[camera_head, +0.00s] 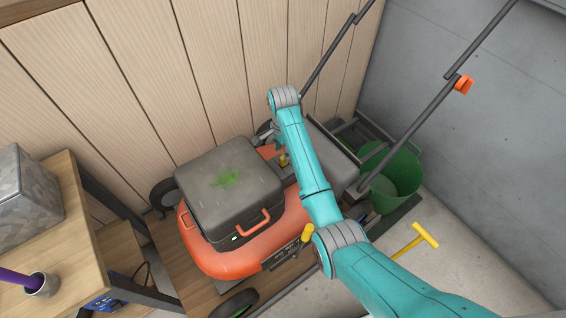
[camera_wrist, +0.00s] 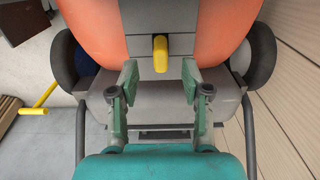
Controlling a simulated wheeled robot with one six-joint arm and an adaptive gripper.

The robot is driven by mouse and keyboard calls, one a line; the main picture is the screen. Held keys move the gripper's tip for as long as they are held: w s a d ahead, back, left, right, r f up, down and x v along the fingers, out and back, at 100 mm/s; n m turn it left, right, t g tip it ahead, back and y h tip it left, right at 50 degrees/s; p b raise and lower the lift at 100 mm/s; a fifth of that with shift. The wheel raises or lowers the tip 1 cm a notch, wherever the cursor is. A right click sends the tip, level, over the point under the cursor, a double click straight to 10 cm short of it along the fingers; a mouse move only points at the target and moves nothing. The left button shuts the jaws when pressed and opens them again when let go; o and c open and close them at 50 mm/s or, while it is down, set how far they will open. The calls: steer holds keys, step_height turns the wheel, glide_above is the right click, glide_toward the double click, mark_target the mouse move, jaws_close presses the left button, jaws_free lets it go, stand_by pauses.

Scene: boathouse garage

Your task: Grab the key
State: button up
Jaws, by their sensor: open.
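The key is likely the small yellow piece (camera_wrist: 160,54) on the grey centre strip of the orange mower (camera_wrist: 103,28). In the head view the yellow piece (camera_head: 284,160) shows just left of my arm, on the mower behind its grey box. My gripper (camera_wrist: 159,80) is open and empty in the wrist view. Its two green fingers are spread to either side of the yellow piece's line, with the piece a little beyond their tips and apart from them. In the head view my arm hides most of the gripper.
The mower's dark handle bars (camera_head: 440,95) rise behind and to the right. A green bucket (camera_head: 398,176) stands right of the mower. A yellow T-shaped handle (camera_head: 416,240) is near the floor. A wooden shelf (camera_head: 62,225) stands left; a plank wall (camera_head: 140,75) is close behind.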

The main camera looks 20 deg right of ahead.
mark_target(284, 163)
steer(key=f, duration=0.5)
steer(key=shift+w+d, duration=0.1)
steer(key=shift+d, duration=0.1)
jaws_close()
